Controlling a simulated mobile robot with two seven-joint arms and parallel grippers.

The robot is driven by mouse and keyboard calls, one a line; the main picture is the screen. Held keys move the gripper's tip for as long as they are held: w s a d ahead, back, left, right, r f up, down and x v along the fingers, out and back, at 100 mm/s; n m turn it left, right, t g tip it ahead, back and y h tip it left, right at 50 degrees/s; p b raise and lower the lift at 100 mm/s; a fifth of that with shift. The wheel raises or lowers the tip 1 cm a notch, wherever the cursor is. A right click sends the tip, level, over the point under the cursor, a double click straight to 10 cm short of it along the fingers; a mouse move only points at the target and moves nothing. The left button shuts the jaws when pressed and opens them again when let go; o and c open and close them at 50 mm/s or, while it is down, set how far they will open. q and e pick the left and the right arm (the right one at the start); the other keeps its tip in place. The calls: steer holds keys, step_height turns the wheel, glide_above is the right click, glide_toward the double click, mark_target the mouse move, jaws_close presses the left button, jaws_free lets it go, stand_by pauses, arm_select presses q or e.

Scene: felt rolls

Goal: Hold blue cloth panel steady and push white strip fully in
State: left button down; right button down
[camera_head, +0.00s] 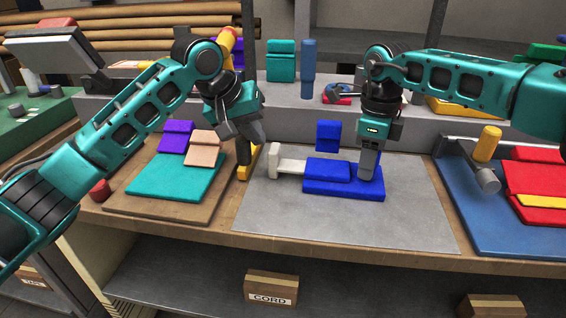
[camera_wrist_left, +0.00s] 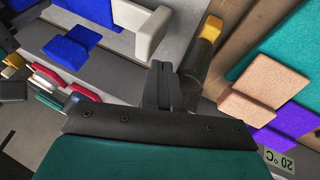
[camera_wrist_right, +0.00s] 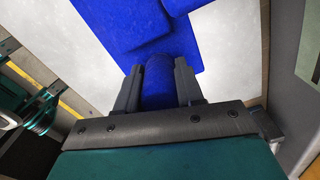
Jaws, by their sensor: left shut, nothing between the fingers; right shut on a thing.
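The blue cloth panel (camera_head: 345,188) lies flat on the grey mat, with a raised blue layer on top. The white strip (camera_head: 290,166) lies to its left; its right end meets the raised layer, and its left end is a thicker upright block (camera_head: 274,161). My right gripper (camera_head: 368,168) is shut on a raised blue part at the panel's right side, which also shows between its fingers in the right wrist view (camera_wrist_right: 159,82). My left gripper (camera_head: 246,158) is shut and empty, left of the white end block. In the left wrist view its fingers (camera_wrist_left: 167,82) are apart from the white strip (camera_wrist_left: 142,27).
A yellow and dark tool (camera_wrist_left: 208,32) lies close beside my left fingers. A small blue piece (camera_head: 328,135) stands behind the panel. A teal panel with purple and peach pieces (camera_head: 175,178) lies left. The grey mat (camera_head: 340,222) is clear in front.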

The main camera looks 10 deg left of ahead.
steer(key=shift+f, duration=0.1)
stand_by(0.3)
arm_select(q)
glide_above(293, 166)
steer(key=shift+s+d+f, duration=0.1)
steer(key=shift+d, duration=0.05)
stand_by(1.4)
step_height(293, 166, up, 7)
steer(key=a, duration=0.1)
steer(key=shift+a, duration=0.2)
stand_by(1.1)
arm_select(e)
steer(key=c, duration=0.6)
jaws_free()
